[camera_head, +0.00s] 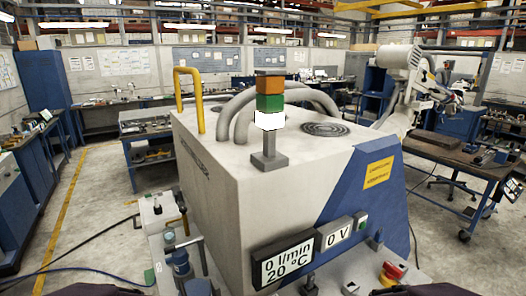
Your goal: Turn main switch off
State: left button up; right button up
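A large grey and blue machine (240,170) stands in front of me. A red-and-yellow knob (393,271) sits on its low front ledge at the lower right. It looks like a main switch or stop knob, but its label and setting are too small to read. Two displays are on the front: one reads 0 l/min and 20 °C (286,261), the other reads 0 V (338,233). A small green-and-white switch or button (361,223) is right of them. Neither gripper can be made out; only dark parts, probably mine, show at the bottom edge.
A signal tower (269,120) with orange, green and white segments stands on the machine, near a yellow handle (189,98) and grey hoses. Valves and pipes (180,262) stick up at its left front. A workbench (465,158) stands right behind. The floor at left is mostly clear, with cables.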

aim_at(392, 272)
jog(key=z, duration=1.35)
